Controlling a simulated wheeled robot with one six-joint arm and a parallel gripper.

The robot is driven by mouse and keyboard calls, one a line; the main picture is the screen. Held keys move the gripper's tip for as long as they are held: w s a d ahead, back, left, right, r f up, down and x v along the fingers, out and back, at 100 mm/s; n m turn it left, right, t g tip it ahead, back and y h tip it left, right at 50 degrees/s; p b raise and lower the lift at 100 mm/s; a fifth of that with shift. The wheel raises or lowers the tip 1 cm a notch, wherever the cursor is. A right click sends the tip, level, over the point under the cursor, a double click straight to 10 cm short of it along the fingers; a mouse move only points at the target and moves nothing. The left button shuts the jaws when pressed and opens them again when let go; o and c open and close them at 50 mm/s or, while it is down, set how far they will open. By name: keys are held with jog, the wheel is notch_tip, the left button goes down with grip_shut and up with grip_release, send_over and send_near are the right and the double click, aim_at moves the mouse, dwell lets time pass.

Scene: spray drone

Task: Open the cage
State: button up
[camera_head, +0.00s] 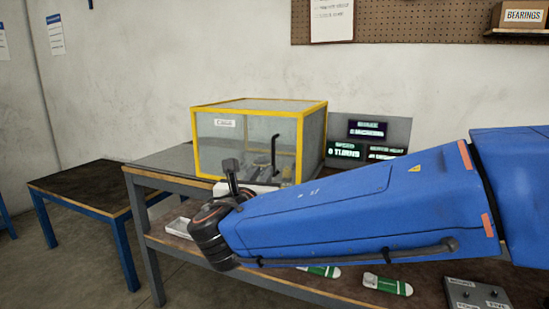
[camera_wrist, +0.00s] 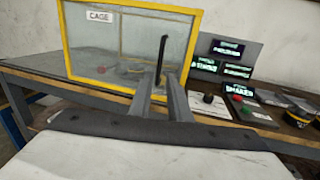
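The cage (camera_head: 195,150) is a box with a yellow frame and clear panels, standing on the workbench with a "CAGE" label on its front. Its front panel looks shut. In the wrist view the cage (camera_wrist: 67,55) fills the upper left. A dark upright handle (camera_head: 274,155) shows at the right of its front; it also shows in the wrist view (camera_wrist: 162,55). My gripper (camera_head: 231,168) is in front of the cage, low and left of the handle in the head view. In the wrist view its two grey fingers (camera_wrist: 161,82) stand apart, with the handle beyond them.
Display screens (camera_head: 368,130) stand right of the cage. Beside them in the wrist view are a small box with a black knob (camera_wrist: 208,100) and one with a red button (camera_wrist: 247,110). Green-and-white items (camera_head: 388,285) lie on the lower shelf. A low table (camera_head: 80,185) stands left.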

aim_at(273, 157)
jog(key=w, duration=0.4)
jog(key=w+d, duration=0.1)
jog(key=w, duration=0.4)
jog(key=w+d, duration=0.1)
jog(key=w, duration=0.4)
grip_shut()
